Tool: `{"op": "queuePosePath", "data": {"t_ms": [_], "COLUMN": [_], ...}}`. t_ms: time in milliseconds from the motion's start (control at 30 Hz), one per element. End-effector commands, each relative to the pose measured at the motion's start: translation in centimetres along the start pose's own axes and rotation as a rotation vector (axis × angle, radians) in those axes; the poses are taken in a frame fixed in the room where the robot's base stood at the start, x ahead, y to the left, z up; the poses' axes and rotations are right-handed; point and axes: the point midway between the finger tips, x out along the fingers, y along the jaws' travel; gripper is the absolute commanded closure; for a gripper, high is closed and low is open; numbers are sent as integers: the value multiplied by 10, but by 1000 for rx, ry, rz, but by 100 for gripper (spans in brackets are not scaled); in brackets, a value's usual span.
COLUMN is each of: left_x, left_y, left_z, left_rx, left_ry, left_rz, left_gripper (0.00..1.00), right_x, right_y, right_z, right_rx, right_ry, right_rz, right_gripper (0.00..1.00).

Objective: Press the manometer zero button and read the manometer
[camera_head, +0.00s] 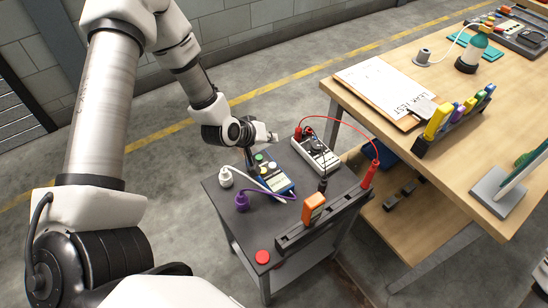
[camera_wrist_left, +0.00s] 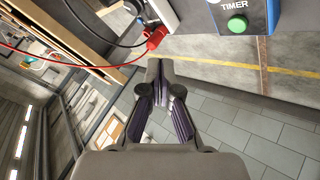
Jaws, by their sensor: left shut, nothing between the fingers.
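The manometer, a small blue and pale handheld unit (camera_head: 275,179) with green and pale round buttons, lies on the dark cart top. A white hose and a purple hose run to it. Its display is too small to read, and my left gripper hides part of it. My left gripper (camera_head: 250,163) points down at the manometer's far left side. I cannot tell whether it touches. In the left wrist view its fingers (camera_wrist_left: 161,72) are shut and empty. A panel marked TIMER with a green button (camera_wrist_left: 237,25) shows up there, apart from the fingertips. My right gripper is out of view.
A multimeter (camera_head: 316,152) with red and black leads lies beside the manometer. A rack with an orange block (camera_head: 313,208) lines the cart's right edge; a red button (camera_head: 262,257) sits at the front. The wooden bench (camera_head: 445,180) with clipboard and tools stands right.

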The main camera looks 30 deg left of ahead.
Motion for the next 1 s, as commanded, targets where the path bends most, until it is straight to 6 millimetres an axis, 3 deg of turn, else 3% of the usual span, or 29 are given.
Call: {"op": "queuePosePath", "data": {"t_ms": [267, 700, 1000], "left_x": [13, 57, 62], "left_y": [-10, -41, -45], "left_z": [10, 42, 45], "left_rx": [1, 1, 1], "left_ry": [-2, -1, -1], "left_rz": [-1, -1, -1], "left_gripper": [100, 100, 100], "right_x": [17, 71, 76], "right_y": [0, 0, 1], "right_z": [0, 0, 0], "right_rx": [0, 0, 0], "right_ry": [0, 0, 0], "right_rz": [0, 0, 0], "right_gripper": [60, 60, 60]}}
